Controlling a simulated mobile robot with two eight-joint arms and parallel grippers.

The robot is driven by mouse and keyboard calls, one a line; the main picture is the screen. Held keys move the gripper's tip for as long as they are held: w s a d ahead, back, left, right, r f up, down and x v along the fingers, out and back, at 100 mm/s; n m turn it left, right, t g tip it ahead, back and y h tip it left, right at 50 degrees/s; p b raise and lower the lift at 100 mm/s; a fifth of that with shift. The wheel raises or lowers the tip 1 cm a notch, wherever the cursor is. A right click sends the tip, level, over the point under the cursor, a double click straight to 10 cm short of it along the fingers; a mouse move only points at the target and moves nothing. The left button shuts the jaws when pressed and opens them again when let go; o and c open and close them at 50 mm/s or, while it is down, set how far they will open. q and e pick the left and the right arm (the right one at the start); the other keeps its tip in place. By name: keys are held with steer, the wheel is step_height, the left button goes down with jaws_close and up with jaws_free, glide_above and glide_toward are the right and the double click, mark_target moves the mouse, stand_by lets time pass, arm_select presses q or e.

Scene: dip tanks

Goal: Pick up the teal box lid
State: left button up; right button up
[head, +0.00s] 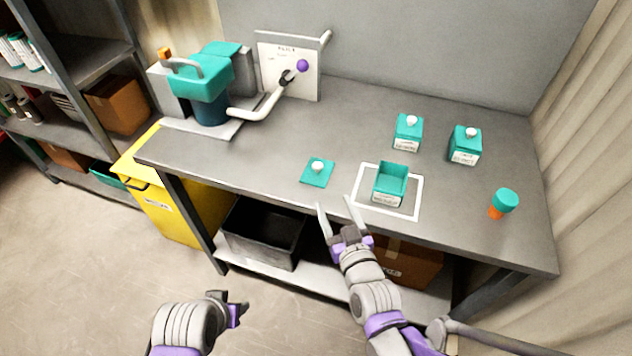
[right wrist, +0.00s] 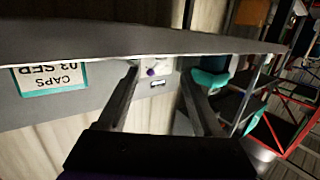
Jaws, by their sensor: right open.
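My right gripper (head: 335,207) is open and empty at the table's front edge, below and right of the lid in the picture. In the right wrist view its fingers (right wrist: 160,95) are spread with nothing between them; I cannot make out the lid there. My left gripper (head: 237,308) is low over the floor, away from the table; its jaw opening is unclear.
A teal machine (head: 205,85) is at the back left. A yellow bin (head: 175,205) stands beside the table.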

mark_target(319, 169)
steer(key=shift+a+f+t, duration=0.15)
steer(key=shift+a+t, duration=0.15)
steer(key=shift+a, duration=0.1)
steer(key=shift+w+a, duration=0.1)
steer(key=shift+w, duration=0.2)
steer(key=x, duration=0.4)
steer(key=shift+w, duration=0.45)
steer(key=shift+r+x, duration=0.15)
steer(key=shift+x, duration=0.75)
steer(key=shift+r+x, duration=0.2)
steer(key=shift+x, duration=0.75)
steer(key=shift+r+x, duration=0.15)
steer(key=shift+x, duration=0.75)
jaws_close()
